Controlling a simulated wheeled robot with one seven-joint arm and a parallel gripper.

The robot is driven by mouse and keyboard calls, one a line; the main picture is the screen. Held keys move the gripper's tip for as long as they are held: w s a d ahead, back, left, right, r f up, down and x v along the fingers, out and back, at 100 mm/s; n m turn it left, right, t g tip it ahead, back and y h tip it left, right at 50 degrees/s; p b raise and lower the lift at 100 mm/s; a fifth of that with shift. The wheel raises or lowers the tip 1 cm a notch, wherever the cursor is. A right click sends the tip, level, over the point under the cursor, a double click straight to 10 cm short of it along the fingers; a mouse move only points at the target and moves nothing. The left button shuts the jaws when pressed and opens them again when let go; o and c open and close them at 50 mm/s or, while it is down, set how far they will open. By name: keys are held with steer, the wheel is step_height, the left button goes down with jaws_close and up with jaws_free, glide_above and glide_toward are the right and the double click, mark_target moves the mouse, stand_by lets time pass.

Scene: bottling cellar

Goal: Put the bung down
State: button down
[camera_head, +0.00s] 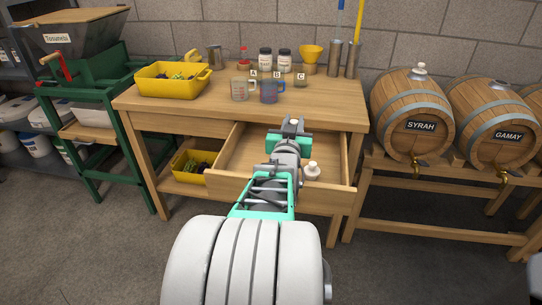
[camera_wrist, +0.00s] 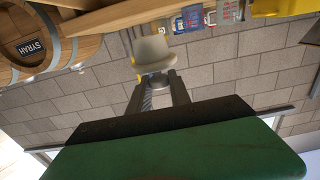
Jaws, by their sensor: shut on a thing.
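My gripper (camera_head: 292,128) reaches out over the open drawer (camera_head: 240,150) of the wooden bench. In the wrist view my gripper (camera_wrist: 157,84) is shut on the knob of a pale grey bung (camera_wrist: 155,52), whose wide body sticks out beyond the fingertips. In the head view my arm and gripper hide most or all of this held bung. Another pale bung-like piece (camera_head: 312,171) stands in the right part of the drawer, beside my arm.
On the bench (camera_head: 330,92) are a yellow crate (camera_head: 170,84), measuring jugs (camera_head: 270,92) marked A and B, jars and a funnel (camera_head: 311,54). The Syrah barrel (camera_head: 410,105), with a pale bung (camera_head: 421,67) on top, and Gamay barrel (camera_head: 490,112) stand at right.

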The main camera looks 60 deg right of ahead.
steer(key=w+a+f+b, duration=0.2)
steer(key=w+f+b, duration=0.3)
steer(key=w+f, duration=0.6)
steer(key=shift+w+f+b, duration=0.2)
steer(key=shift+f+b, duration=0.15)
steer(key=shift+f, duration=0.4)
steer(key=shift+f+b, duration=0.3)
steer(key=shift+b, duration=0.1)
steer(key=c, duration=1.2)
jaws_free()
steer(key=shift+a+f, duration=0.1)
steer(key=shift+f, duration=0.1)
